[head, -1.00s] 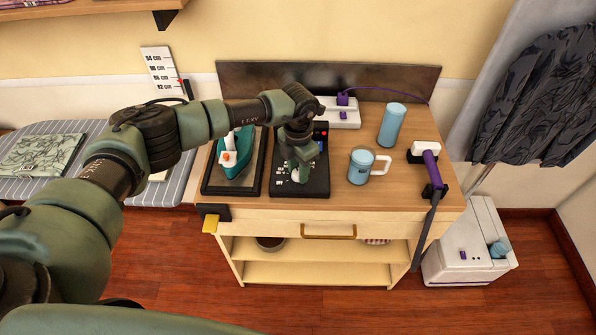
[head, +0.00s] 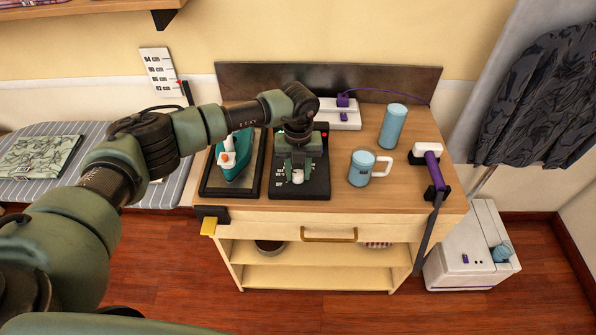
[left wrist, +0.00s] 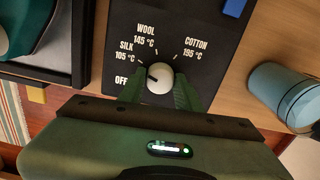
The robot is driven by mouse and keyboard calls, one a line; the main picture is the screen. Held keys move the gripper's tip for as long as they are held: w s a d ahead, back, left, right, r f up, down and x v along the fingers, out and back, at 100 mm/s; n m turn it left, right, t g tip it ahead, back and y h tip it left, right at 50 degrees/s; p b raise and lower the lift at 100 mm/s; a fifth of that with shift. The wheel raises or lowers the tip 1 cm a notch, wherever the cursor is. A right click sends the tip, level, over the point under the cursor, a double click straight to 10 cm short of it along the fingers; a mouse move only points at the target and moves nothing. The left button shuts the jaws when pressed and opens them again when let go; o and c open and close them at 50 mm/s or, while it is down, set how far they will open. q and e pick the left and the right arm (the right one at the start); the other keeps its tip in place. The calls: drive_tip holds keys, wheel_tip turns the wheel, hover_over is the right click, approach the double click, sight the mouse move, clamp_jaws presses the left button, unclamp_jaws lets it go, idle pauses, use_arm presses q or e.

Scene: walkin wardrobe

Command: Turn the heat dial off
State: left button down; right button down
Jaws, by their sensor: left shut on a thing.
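The heat dial (left wrist: 160,77) is a round white knob on a black control panel (left wrist: 205,45), marked OFF, SILK, WOOL and COTTON. A small dark mark on the knob's left side faces the OFF and SILK side; its exact setting is hard to tell. My left gripper (left wrist: 158,92) has one finger on each side of the knob and is shut on it. In the head view, the gripper (head: 298,177) comes down over the panel (head: 318,190), and the dial (head: 298,173) shows between its fingers. My right gripper is not in view.
A teal iron (head: 236,158) stands on a dark pad left of the panel. A blue mug (head: 360,168) and a blue cylinder (head: 393,127) stand to the right. A white power strip (head: 338,118) is behind. A purple-handled tool (head: 433,170) is at the right edge.

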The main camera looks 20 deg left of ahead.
sight(298, 173)
use_arm(q)
drive_tip(key=n, duration=0.4)
drive_tip(key=shift+w+r, duration=0.1)
drive_tip(key=shift+r, duration=0.05)
drive_tip(key=shift+n, duration=1.9)
drive_tip(key=c, duration=1)
unclamp_jaws()
wheel_tip(298, 173, up, 6)
drive_tip(key=shift+r+b, duration=0.25)
drive_tip(key=shift+b, duration=0.65)
drive_tip(key=shift+r, duration=0.6)
